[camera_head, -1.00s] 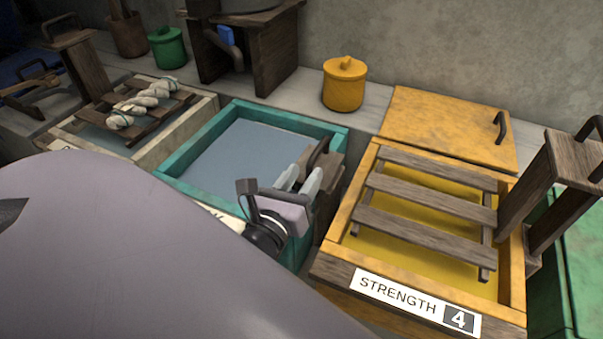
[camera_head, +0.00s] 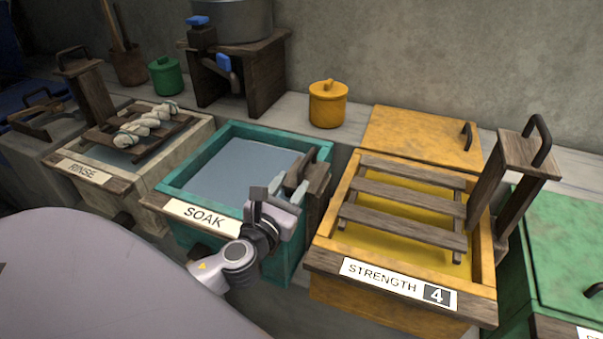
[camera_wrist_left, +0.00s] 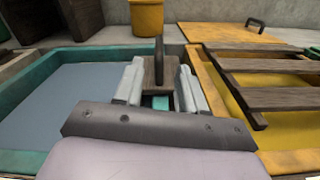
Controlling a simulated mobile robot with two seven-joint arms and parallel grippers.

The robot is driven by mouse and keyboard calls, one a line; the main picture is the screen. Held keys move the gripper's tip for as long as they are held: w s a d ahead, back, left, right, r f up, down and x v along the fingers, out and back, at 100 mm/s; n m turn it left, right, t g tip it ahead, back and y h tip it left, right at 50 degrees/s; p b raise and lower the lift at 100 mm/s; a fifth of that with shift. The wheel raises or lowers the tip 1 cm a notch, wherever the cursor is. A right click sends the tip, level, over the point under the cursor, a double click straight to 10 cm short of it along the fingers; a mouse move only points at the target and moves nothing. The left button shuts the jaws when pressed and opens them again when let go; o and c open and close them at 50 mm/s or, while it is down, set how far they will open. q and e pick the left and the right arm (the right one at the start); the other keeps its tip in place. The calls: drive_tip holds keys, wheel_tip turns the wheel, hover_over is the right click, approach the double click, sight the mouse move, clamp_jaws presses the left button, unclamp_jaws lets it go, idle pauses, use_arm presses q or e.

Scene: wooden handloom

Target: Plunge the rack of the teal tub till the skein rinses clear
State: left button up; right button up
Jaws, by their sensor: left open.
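The teal tub (camera_head: 178,178), labelled SOAK, holds grey-blue liquid. A wooden rack post (camera_head: 317,184) with a dark handle stands at its right side; no slats show above the liquid. My left gripper (camera_head: 286,194) is open at this post. In the left wrist view, the post (camera_wrist_left: 153,76) and its upright handle lie between the open fingers (camera_wrist_left: 160,88); contact cannot be told. A twisted whitish skein (camera_head: 146,125) lies on the raised slatted rack of the pale RINSE tub (camera_head: 196,142), left of the teal tub. My right gripper is not in view.
A yellow tub (camera_head: 330,262), labelled STRENGTH 4, with a raised rack (camera_head: 408,196) and tall post stands close on the right. A green tub (camera_head: 560,240) is beyond it. A yellow pot (camera_head: 328,104) and a wooden stand (camera_head: 262,82) are behind.

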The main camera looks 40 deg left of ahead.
sight(299, 171)
use_arm(q)
drive_tip(key=shift+x, duration=3.65)
drive_tip(key=shift+a, duration=0.1)
clamp_jaws()
